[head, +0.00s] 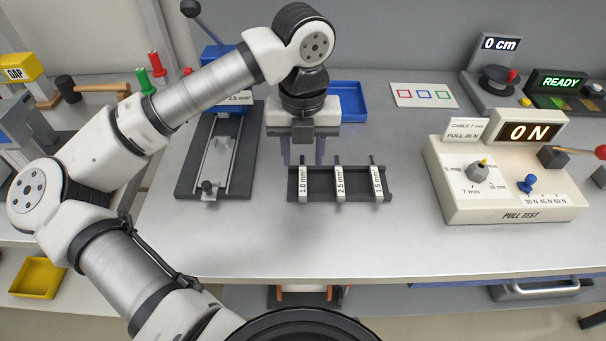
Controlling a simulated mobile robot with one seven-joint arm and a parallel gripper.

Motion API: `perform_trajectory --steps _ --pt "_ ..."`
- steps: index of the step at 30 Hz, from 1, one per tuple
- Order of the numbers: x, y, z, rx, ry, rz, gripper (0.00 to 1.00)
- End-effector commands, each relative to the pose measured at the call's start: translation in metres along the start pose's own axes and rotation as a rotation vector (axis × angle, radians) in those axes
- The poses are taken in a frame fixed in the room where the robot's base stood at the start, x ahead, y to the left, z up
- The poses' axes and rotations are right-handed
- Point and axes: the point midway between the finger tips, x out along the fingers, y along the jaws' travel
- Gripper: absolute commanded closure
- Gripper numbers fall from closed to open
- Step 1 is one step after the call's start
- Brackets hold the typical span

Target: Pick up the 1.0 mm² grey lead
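A dark rack (358,186) lies on the bench and holds three leads with white label tags. The lead tagged 1.0 mm² (303,184) is at its left end. The lead tagged 2.5 mm² (340,184) is in the middle and the one tagged 1.5 mm² (377,184) at the right. Their own colours are hard to make out beyond dark ends. My gripper (304,161) points down at the rack's back left, near the 1.0 mm² lead. Its two fingers are apart with nothing seen between them. Their exact height above the bench is unclear.
A dark fixture with rails (185,180) stands left of the rack. A blue tray (347,100) lies behind my gripper. A pull test box (505,195) stands at the right. A card with coloured squares (424,95) lies at the back. The bench front is clear.

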Motion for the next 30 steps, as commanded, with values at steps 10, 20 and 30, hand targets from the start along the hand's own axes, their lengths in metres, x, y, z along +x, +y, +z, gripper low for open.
perform_trajectory --steps 10,20,30 --pt "0.04 0.0 -0.002 0.0 0.003 -0.002 0.6" --pt "0.053 0.0 -0.001 0.001 0.0 -0.001 0.6" --pt "0.052 0.0 -0.001 0.001 0.0 -0.001 1.0"
